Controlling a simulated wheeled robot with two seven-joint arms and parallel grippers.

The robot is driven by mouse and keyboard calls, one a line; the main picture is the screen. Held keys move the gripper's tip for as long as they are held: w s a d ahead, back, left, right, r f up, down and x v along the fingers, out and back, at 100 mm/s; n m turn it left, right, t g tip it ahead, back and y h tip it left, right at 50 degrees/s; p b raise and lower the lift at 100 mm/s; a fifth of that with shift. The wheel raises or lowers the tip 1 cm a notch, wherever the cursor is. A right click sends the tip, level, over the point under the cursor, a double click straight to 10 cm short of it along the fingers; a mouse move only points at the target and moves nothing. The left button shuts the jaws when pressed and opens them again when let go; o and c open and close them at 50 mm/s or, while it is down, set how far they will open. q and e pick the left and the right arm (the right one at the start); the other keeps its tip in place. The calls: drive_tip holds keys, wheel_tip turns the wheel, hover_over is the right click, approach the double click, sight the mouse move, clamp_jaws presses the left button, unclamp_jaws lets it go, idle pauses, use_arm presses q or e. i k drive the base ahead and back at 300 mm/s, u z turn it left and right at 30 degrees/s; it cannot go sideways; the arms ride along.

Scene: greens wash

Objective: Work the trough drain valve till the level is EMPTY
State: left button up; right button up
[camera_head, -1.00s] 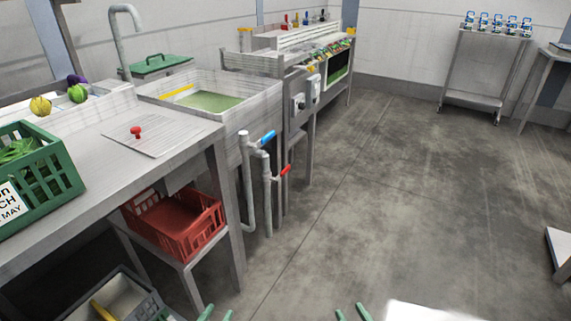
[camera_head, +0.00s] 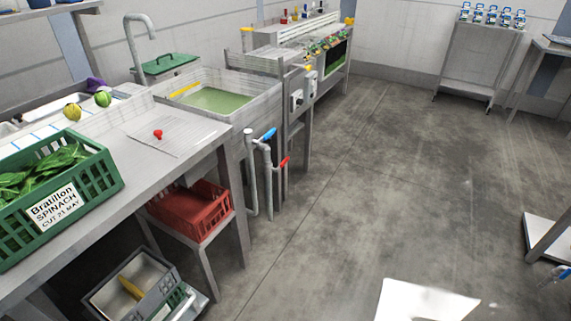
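The trough (camera_head: 262,103) is a pale basin left of the middle, holding green water (camera_head: 215,99). A yellow strip (camera_head: 186,89) lies along its back left inner side. Below its front right corner, grey pipes (camera_head: 250,170) stand upright, carrying a lever with a blue handle (camera_head: 268,134) and a lower one with a red handle (camera_head: 284,161). I cannot tell from labels which is the drain valve. No level marking is readable.
A green spinach crate (camera_head: 95,192) sits on the bench at left. A red crate (camera_head: 205,228) is on the shelf below. A rack (camera_head: 478,62) stands at the back right. The floor (camera_head: 370,190) right of the pipes is clear.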

sight(287, 159)
drive_tip(key=z, duration=0.7)
drive_tip(key=i, duration=4.85)
drive_tip(key=u, duration=4.45)
